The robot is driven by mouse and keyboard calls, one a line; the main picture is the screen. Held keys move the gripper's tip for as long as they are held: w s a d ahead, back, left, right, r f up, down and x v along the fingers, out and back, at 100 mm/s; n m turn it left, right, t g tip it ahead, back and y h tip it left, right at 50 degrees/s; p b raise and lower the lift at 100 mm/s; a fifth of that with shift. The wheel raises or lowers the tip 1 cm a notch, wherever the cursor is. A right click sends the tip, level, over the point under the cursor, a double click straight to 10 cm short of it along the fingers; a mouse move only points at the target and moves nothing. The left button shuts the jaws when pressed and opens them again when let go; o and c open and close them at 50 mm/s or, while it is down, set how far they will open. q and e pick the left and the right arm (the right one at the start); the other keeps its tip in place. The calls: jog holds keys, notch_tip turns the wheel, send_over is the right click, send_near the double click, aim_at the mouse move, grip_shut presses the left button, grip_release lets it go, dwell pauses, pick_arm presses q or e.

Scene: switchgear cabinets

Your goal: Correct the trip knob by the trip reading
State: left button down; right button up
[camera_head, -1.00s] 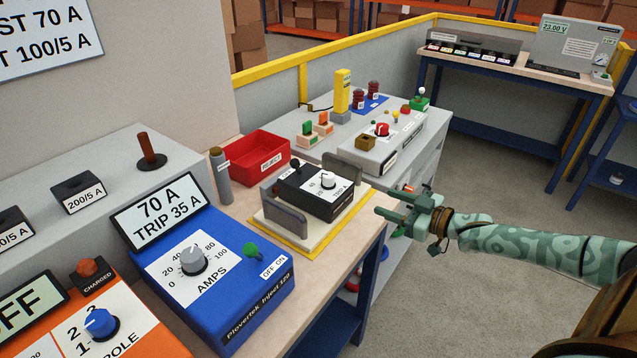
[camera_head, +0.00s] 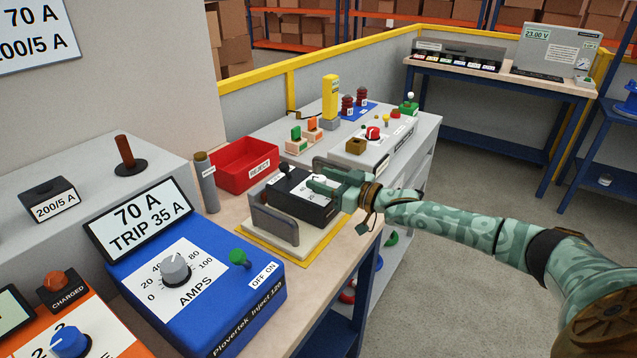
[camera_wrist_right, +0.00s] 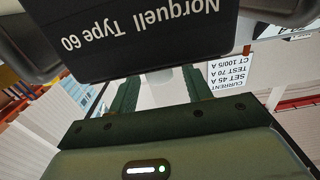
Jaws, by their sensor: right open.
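The black trip unit (camera_head: 303,203) sits in a light holder with grey side plates on the bench. Its white trip knob (camera_head: 320,178) is mostly covered by my right gripper (camera_head: 322,184). The gripper reaches in from the right, open, with its fingers over the unit's top around the knob. I cannot tell whether they touch it. In the right wrist view the unit's face (camera_wrist_right: 140,35) reads "Norquell Type 60" upside down. The blue injector's display (camera_head: 140,220) reads 70 A, TRIP 35 A. The wall card (camera_wrist_right: 233,73) reads SET 45 A, TEST 70 A, CT 100/5 A. My left gripper is out of view.
The blue injector (camera_head: 240,295) with its grey knob (camera_head: 175,269) and green switch (camera_head: 239,257) stands in front left of the holder. A red reject bin (camera_head: 246,163) and grey cylinder (camera_head: 207,185) stand behind it. A grey console (camera_head: 375,150) lies beyond.

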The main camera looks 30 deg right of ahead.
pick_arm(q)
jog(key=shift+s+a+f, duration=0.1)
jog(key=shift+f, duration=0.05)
pick_arm(e)
jog(key=shift+w+a, duration=0.25)
jog(key=shift+w, duration=0.45)
jog(key=c, duration=1)
jog(key=shift+o, duration=0.2)
jog(key=shift+r+p, duration=0.2)
jog(key=shift+p, duration=0.15)
jog(key=m+h+p, duration=0.2)
jog(key=p, duration=0.1)
jog(key=m+t+h+p, duration=0.1)
jog(key=h+p, duration=0.2)
jog(key=p, duration=0.1)
jog(key=shift+a+r+m+h, duration=0.1)
jog(key=shift+m+h, duration=0.2)
jog(key=shift+m, duration=0.1)
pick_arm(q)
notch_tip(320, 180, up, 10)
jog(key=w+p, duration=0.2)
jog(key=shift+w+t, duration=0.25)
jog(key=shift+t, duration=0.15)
pick_arm(e)
jog(key=shift+f+m+h, duration=0.15)
jog(key=shift+m+h, duration=0.4)
jog(key=shift+h, duration=0.3)
jog(key=shift+f+m+h, duration=0.15)
jog(key=shift+m+h, duration=0.4)
jog(key=shift+h, duration=0.3)
